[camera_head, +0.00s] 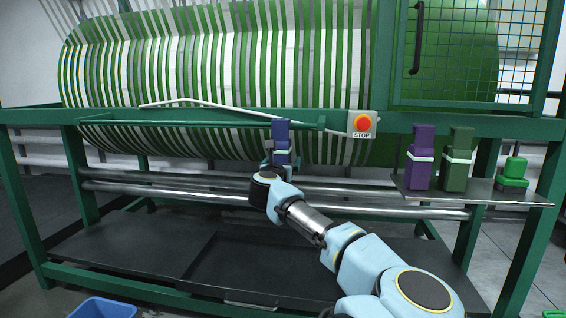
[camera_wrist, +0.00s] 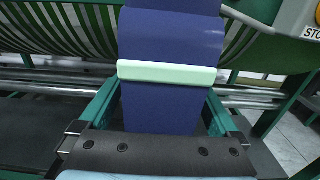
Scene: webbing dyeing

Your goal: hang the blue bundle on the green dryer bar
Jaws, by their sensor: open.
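The blue bundle (camera_head: 282,136), with a pale band around it, is upright at the green dryer bar (camera_head: 200,123) in the head view, near the bar's right end. It covers part of the bar; whether it hangs on it I cannot tell. My gripper (camera_head: 278,160) is just below and in front of the bundle. In the wrist view the bundle (camera_wrist: 165,108) stands between the two fingers of my gripper (camera_wrist: 160,110), which are open, one on each side. The bundle's top is cut off there.
A red stop button (camera_head: 362,123) is right of the bar. A purple bundle (camera_head: 420,157), a dark green bundle (camera_head: 457,160) and a bright green object (camera_head: 513,172) sit on a side shelf (camera_head: 490,192). Steel rails (camera_head: 160,191) run below. A blue bin (camera_head: 105,308) is on the floor.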

